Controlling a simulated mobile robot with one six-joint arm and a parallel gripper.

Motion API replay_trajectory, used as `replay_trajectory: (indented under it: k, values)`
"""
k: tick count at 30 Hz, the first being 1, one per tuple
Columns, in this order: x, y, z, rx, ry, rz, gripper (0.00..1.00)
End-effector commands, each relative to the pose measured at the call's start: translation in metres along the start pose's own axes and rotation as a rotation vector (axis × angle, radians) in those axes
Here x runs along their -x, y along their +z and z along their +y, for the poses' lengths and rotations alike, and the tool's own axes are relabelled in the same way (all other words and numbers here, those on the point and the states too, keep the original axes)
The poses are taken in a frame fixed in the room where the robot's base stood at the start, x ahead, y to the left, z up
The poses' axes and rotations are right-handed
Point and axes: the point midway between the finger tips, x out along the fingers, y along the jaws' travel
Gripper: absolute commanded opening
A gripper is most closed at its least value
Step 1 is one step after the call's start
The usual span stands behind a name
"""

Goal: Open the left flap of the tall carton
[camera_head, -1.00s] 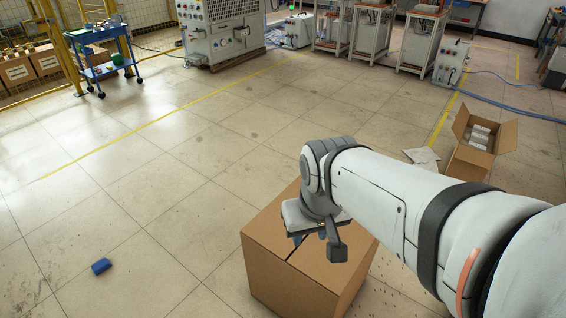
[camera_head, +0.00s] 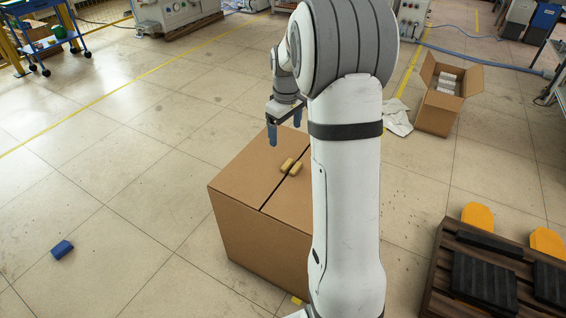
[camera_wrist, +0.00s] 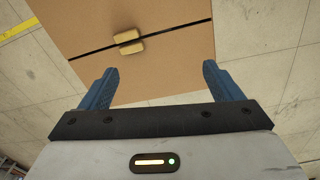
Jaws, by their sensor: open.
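The tall carton (camera_head: 240,235) stands on the floor left of my arm, its top flaps closed with a dark seam between them. The left flap (camera_head: 240,172) lies flat on the far left side of the seam. My gripper (camera_head: 285,130) is open and empty, above the carton's far edge. In the wrist view its blue fingers (camera_wrist: 155,85) are wide apart. My arm hides the carton's right part.
A small open carton (camera_head: 437,115) with white items stands at the back right, beside a white cloth (camera_head: 397,118). A dark slatted pallet (camera_head: 430,290) with black and yellow pieces is at the right. A blue block (camera_head: 62,249) lies on the floor.

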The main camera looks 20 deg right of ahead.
Motion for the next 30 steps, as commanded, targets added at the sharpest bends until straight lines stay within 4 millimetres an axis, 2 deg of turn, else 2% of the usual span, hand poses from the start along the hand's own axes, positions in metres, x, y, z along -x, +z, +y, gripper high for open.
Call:
replay_trajectory:
  k: [1,3,6,9,15,24,30]
  values:
    - [-0.041,-0.007,0.019,0.026,-0.01,-0.013,0.85]
    - [-0.075,-0.014,0.039,0.069,-0.019,-0.023,0.85]
    - [-0.115,-0.021,0.064,0.12,-0.031,-0.035,0.85]
    - [-0.144,-0.024,0.081,0.158,-0.04,-0.041,0.85]
    - [-0.17,-0.025,0.095,0.192,-0.047,-0.046,0.85]
    - [-0.215,-0.023,0.093,0.192,-0.049,-0.048,0.85]
    - [-0.238,-0.021,0.092,0.191,-0.048,-0.047,0.85]
